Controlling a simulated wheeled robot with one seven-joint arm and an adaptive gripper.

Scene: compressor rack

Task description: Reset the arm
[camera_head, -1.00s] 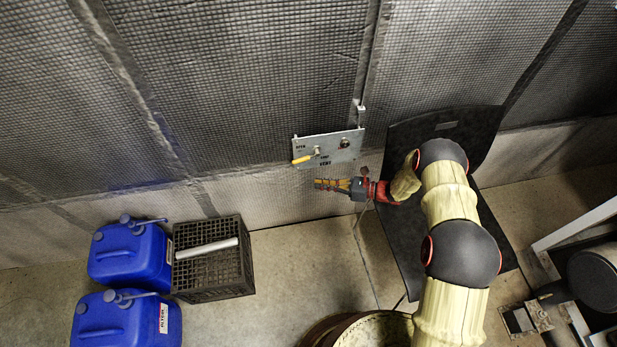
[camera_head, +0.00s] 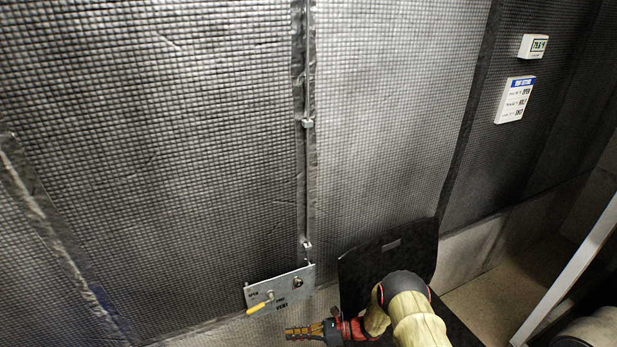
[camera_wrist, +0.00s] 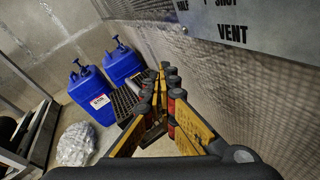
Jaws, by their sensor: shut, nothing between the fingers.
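My gripper (camera_head: 288,333) is at the bottom of the head view, just below the grey vent panel, with its fingers pointing left. It also shows in the wrist view (camera_wrist: 168,72), where its yellow and black fingers are together with nothing between them. My arm comes in from the lower right of the head view and is bent at the wrist. The vent panel (camera_head: 281,289) is fixed to the padded wall and carries a yellow-handled lever (camera_head: 259,306). The gripper is apart from the panel. The panel's lower part, marked VENT, shows at the top of the wrist view (camera_wrist: 262,22).
A black board (camera_head: 392,255) stands behind my arm. A thermometer display (camera_head: 534,46) and a sign (camera_head: 514,99) hang on the wall at right. In the wrist view, blue jugs (camera_wrist: 92,95), a black crate (camera_wrist: 125,103) and a clear crumpled bag (camera_wrist: 75,145) are on the floor.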

